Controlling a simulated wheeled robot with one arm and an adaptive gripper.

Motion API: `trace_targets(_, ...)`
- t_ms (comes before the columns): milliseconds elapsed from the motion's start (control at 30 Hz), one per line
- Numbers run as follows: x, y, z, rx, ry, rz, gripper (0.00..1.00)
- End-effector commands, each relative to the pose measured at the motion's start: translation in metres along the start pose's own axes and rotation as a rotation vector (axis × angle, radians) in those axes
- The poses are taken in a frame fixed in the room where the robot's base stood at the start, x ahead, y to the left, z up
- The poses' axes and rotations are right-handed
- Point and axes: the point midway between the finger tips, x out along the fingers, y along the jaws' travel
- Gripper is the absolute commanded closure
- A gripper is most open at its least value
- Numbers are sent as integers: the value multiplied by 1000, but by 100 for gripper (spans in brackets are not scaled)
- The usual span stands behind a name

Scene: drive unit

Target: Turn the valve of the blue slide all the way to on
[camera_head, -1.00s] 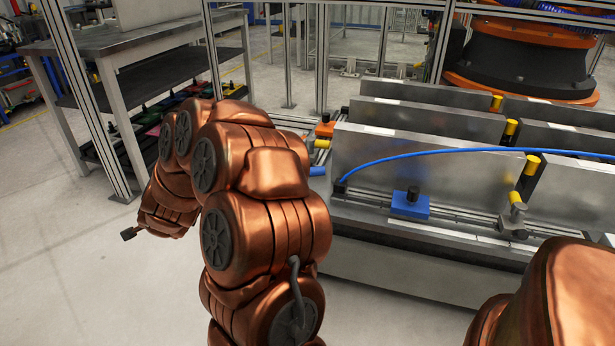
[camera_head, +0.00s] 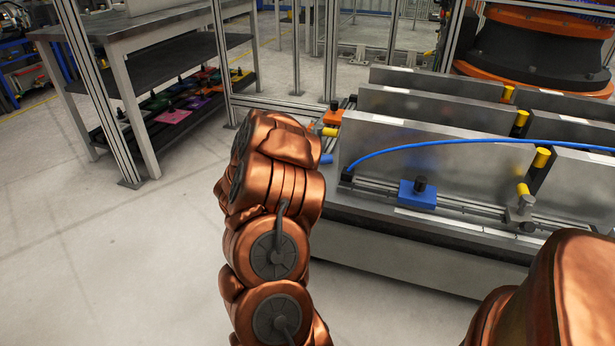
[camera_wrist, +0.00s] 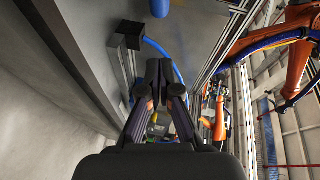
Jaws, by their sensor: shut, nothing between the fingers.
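The blue slide (camera_head: 417,194), a blue block with a black knob on top, sits on a rail in front of the nearest metal plate in the head view. A small blue cylindrical part (camera_head: 326,158) shows at the left end of the bench, partly behind my arm; I cannot tell for sure whether it is the valve. A blue cylinder (camera_wrist: 160,8) also shows at the top of the wrist view, beyond my fingertips and apart from them. My gripper (camera_wrist: 166,64) is shut and empty in the wrist view. My arm hides it in the head view.
A blue hose (camera_head: 440,147) arches across the nearest plate (camera_head: 470,175). A yellow cylinder (camera_head: 326,131) and an orange block (camera_head: 333,116) stand at the bench's left end. A grey table (camera_head: 125,40) stands far left. The floor left of my arm is clear.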

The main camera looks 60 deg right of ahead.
Motion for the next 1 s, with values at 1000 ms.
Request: trace_targets(1000,106,2,29,-1,-3,3,100)
